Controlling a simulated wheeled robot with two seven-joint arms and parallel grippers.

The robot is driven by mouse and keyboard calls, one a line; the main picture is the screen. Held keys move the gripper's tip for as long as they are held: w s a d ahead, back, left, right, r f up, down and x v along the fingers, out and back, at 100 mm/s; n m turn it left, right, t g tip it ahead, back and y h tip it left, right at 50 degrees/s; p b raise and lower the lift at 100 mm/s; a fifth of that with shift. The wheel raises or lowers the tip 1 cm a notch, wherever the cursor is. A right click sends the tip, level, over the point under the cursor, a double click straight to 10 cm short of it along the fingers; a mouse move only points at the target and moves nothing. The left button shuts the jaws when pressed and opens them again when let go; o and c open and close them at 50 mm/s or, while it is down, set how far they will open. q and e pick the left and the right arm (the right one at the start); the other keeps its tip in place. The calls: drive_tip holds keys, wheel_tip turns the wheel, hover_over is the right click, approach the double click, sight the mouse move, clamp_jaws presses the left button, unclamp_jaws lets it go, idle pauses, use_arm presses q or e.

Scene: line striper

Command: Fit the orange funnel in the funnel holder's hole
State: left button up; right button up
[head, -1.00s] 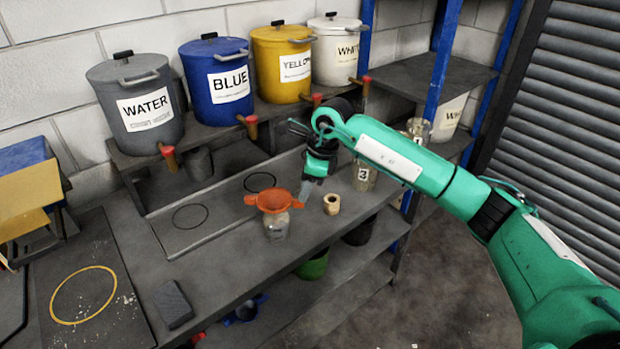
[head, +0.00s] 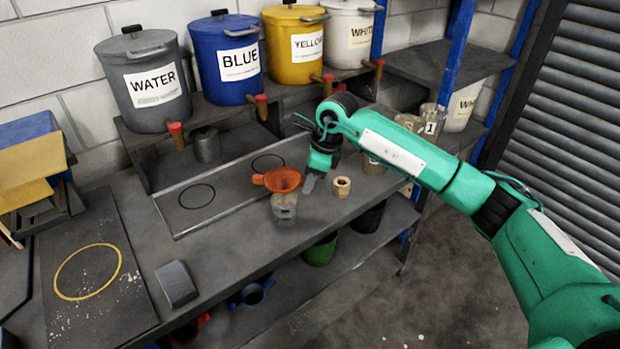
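The orange funnel (head: 283,180) sits upright on top of a small clear jar (head: 284,209) on the grey bench. One tab of the funnel sticks out to the left. A small tan piece with a dark hole in its top (head: 342,187) stands to the right; I cannot tell whether it is the funnel holder. My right gripper (head: 310,183) points down just right of the funnel, between it and the tan piece, and seems apart from both. Its fingers are too small to tell if they are open. My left gripper is not in view.
Grey, blue (head: 227,62), yellow and white tubs with taps stand on a raised shelf behind. A tray (head: 225,200) with black rings lies behind the funnel. Jars (head: 432,122) stand right, beyond my arm. A dark block (head: 176,284) lies front left. The bench before the jar is clear.

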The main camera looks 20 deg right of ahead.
clamp_jaws()
drive_tip(key=shift+r+p, duration=1)
drive_tip(key=shift+r, duration=2.05)
drive_tip(key=shift+r, duration=0.45)
